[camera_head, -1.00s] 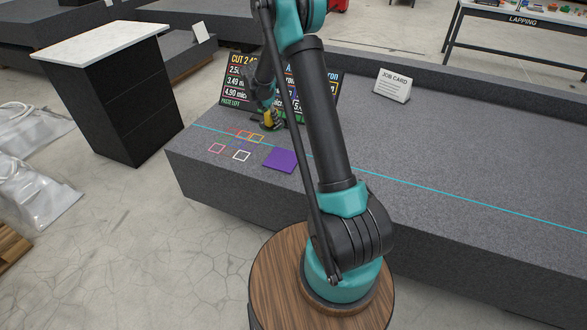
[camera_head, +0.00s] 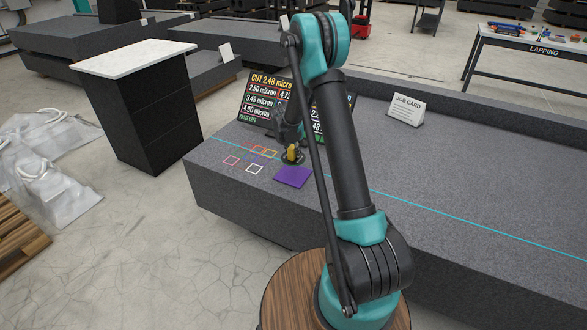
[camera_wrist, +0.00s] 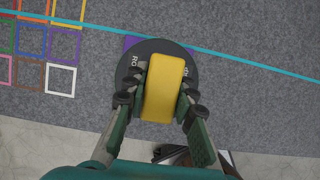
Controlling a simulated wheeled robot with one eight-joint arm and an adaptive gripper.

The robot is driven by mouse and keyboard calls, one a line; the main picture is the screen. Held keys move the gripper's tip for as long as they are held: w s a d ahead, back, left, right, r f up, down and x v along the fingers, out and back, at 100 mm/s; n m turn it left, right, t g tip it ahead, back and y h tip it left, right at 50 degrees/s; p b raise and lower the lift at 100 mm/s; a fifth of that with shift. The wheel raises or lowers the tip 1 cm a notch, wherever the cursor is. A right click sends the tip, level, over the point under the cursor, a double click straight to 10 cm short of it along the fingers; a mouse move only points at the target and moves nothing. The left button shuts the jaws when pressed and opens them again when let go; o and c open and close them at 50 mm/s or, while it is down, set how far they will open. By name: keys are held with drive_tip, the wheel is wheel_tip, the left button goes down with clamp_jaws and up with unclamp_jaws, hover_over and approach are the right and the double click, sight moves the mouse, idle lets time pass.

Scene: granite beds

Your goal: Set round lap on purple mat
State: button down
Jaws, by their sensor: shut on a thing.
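The round lap (camera_wrist: 132,62) is a dark disc with pale letters and a yellow block handle (camera_wrist: 164,85) on top. My gripper (camera_wrist: 162,92) has a finger on each side of the handle and is shut on it. The purple mat (camera_head: 294,177) lies flat on the granite bed. In the wrist view the mat (camera_wrist: 130,42) is mostly hidden behind the disc. In the head view my gripper (camera_head: 292,154) and the yellow handle are just behind the mat's far edge. I cannot tell the gap between disc and granite.
Several coloured square outlines (camera_head: 254,168) are left of the mat. A dark sign board (camera_head: 262,97) stands behind my arm, and a job card (camera_head: 405,110) stands further right. A cyan line (camera_head: 450,212) crosses the granite bed (camera_head: 480,180). The bed's right part is clear.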

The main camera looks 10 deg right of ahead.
drive_tip(key=shift+f, duration=4.45)
drive_tip(key=shift+f, duration=0.1)
drive_tip(key=c, duration=1.3)
unclamp_jaws()
drive_tip(key=shift+o, duration=0.2)
